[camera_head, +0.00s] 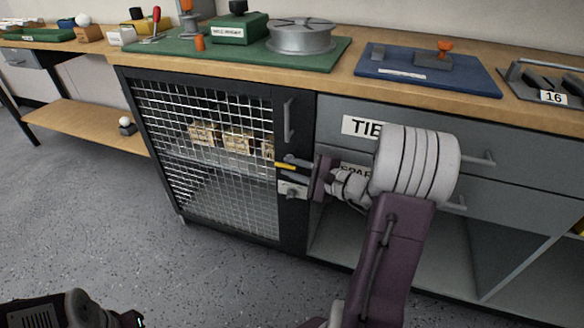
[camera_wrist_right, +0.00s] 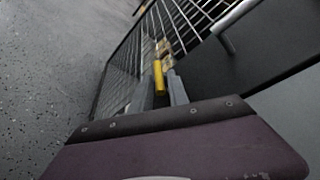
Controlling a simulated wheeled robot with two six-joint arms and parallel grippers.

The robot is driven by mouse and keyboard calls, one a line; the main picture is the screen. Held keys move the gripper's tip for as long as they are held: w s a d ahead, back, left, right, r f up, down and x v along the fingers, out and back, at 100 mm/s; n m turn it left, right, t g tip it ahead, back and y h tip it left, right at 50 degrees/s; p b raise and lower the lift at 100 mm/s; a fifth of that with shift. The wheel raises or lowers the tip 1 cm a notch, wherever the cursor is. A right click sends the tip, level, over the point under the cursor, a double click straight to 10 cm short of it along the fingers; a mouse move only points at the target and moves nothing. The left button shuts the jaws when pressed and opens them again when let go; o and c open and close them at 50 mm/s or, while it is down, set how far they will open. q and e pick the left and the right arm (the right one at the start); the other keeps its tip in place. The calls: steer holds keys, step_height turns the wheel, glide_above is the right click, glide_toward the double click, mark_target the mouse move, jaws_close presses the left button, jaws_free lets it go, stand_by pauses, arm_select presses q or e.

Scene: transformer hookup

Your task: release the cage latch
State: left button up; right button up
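The cage (camera_head: 205,150) has a wire mesh door in a black frame. Its latch (camera_head: 293,189) is on the right side of the frame, with a small yellow handle (camera_head: 284,166). My right gripper (camera_head: 290,167) is at the latch, its fingers pointing left towards the yellow handle. In the right wrist view, the gripper's fingers (camera_wrist_right: 160,93) stand apart, with the yellow handle (camera_wrist_right: 158,77) in line with the gap between them. Whether a finger touches it I cannot tell. The fingers partly cover the latch. My left gripper is not clearly seen.
A vertical door handle (camera_head: 289,120) is just above the latch. Grey drawers with bar handles (camera_head: 479,159) are behind my right arm. The wooden worktop (camera_head: 355,50) above holds a green mat and a blue mat (camera_head: 428,85). Floor in front is clear.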

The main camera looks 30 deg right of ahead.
steer(key=shift+s+d+r, duration=0.15)
steer(key=shift+s, duration=0.2)
steer(key=p+v, duration=0.4)
steer(key=v, duration=0.4)
steer(key=shift+s, duration=0.2)
